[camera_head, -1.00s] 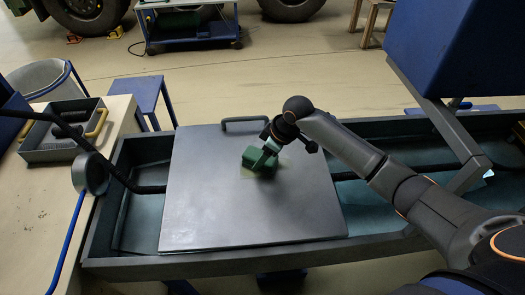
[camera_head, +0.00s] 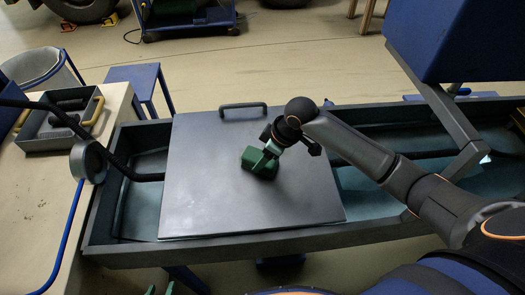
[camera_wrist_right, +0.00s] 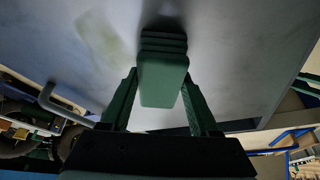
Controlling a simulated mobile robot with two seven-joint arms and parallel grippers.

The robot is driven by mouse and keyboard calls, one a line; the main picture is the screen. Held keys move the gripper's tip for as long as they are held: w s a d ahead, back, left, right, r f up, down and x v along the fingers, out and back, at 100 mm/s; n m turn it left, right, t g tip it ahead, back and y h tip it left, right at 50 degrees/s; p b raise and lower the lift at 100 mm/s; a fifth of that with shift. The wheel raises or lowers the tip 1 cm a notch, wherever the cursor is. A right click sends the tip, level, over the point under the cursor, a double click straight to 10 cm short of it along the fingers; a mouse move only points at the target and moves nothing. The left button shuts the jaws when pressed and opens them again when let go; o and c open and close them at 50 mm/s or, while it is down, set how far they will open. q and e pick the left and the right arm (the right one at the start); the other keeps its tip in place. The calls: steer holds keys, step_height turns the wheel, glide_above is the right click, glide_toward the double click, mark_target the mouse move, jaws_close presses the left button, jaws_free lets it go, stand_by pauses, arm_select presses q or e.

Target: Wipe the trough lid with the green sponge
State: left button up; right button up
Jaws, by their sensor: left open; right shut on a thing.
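The trough lid (camera_head: 205,190) is a flat grey plate with a bar handle (camera_head: 243,108), lying across the trough. The green sponge (camera_head: 258,163) is on or just over the lid's middle; I cannot tell if it touches. My right gripper (camera_head: 268,152) is shut on the sponge. The right wrist view shows the sponge (camera_wrist_right: 163,78) between its green fingers (camera_wrist_right: 160,100), the lid (camera_wrist_right: 235,50) beyond, and a faint yellowish smear (camera_wrist_right: 100,38) beside the sponge.
The long grey trough (camera_head: 355,205) extends past both sides of the lid, with a dark hose inside. A bench (camera_head: 35,195) at left holds a grey tray (camera_head: 30,136) with yellow handles. A blue stool (camera_head: 137,75) stands behind. A blue box (camera_head: 455,40) on a grey bracket overhangs the right.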

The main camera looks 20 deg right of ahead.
steer(key=shift+s+a, duration=0.2)
steer(key=shift+s, duration=0.45)
steer(key=shift+s+a, duration=0.15)
steer(key=shift+s, duration=0.5)
steer(key=shift+w+d, duration=0.25)
steer(key=shift+w, duration=0.55)
steer(key=shift+w+d, duration=0.2)
steer(key=shift+w, duration=0.6)
steer(key=shift+w+d, duration=0.25)
steer(key=shift+w, duration=0.55)
steer(key=shift+w+d+b, duration=0.2)
steer(key=shift+w, duration=0.55)
steer(key=shift+w+d+b, duration=0.25)
steer(key=shift+w, duration=0.55)
steer(key=shift+w+d+b, duration=0.2)
steer(key=shift+w, duration=0.55)
